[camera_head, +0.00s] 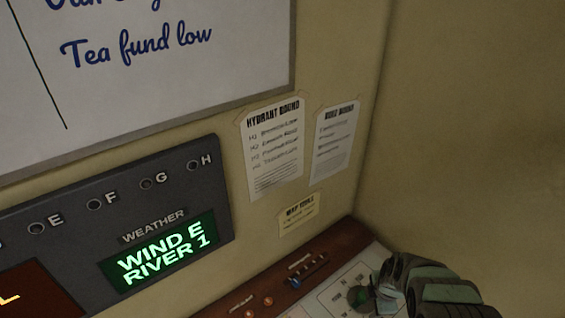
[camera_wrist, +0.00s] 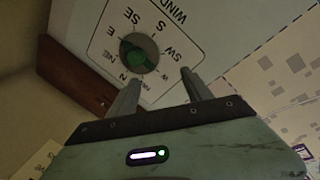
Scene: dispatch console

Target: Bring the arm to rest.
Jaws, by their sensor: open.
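My gripper (camera_head: 377,294) is at the lower right of the head view, over the console panel. In the wrist view my gripper (camera_wrist: 161,75) is open, its two fingers apart with nothing between them. A green knob (camera_wrist: 138,57) on the wind dial (camera_wrist: 185,42) lies just beyond the fingertips, nearer the left finger. I cannot tell whether that finger touches it. The green knob (camera_head: 357,296) also shows in the head view, just left of my gripper. Its exact pointing direction is unclear.
The console's wooden edge (camera_head: 345,234) runs below the wall. A slider (camera_head: 308,272) and small orange buttons (camera_head: 268,301) sit left of the dial. A weather display (camera_head: 160,252) reads "WIND E RIVER 1". Notices (camera_head: 272,150) and a whiteboard (camera_head: 230,45) hang above.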

